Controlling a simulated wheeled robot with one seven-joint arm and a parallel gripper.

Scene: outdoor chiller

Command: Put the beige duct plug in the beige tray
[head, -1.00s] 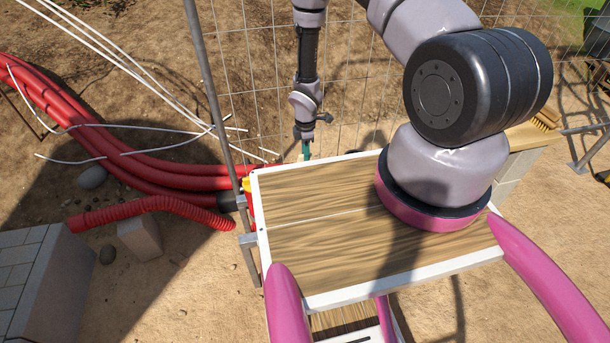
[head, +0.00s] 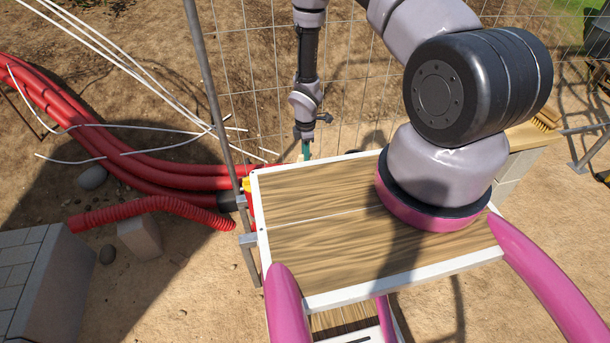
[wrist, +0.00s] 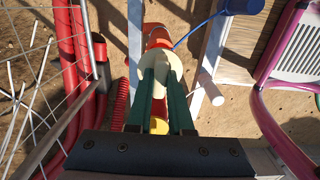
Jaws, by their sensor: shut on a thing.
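My gripper (head: 306,150) points down beyond the far edge of the table in the head view, with only its green fingertips partly showing. In the wrist view its two green fingers (wrist: 166,92) are close together, shut on the round cream-beige duct plug (wrist: 162,62). The fingers cover part of the plug. A red-orange duct end (wrist: 157,36) shows just beyond the plug; I cannot tell whether the two touch. I cannot make out the beige tray in either view.
A wood-topped table with a white rim (head: 400,275) stands in front of me. A mesh fence (head: 250,70) runs behind it. Red ducts (head: 140,165) lie at the left. A yellow piece (wrist: 158,125) shows below the fingers, and a blue part (wrist: 243,6) lies upper right.

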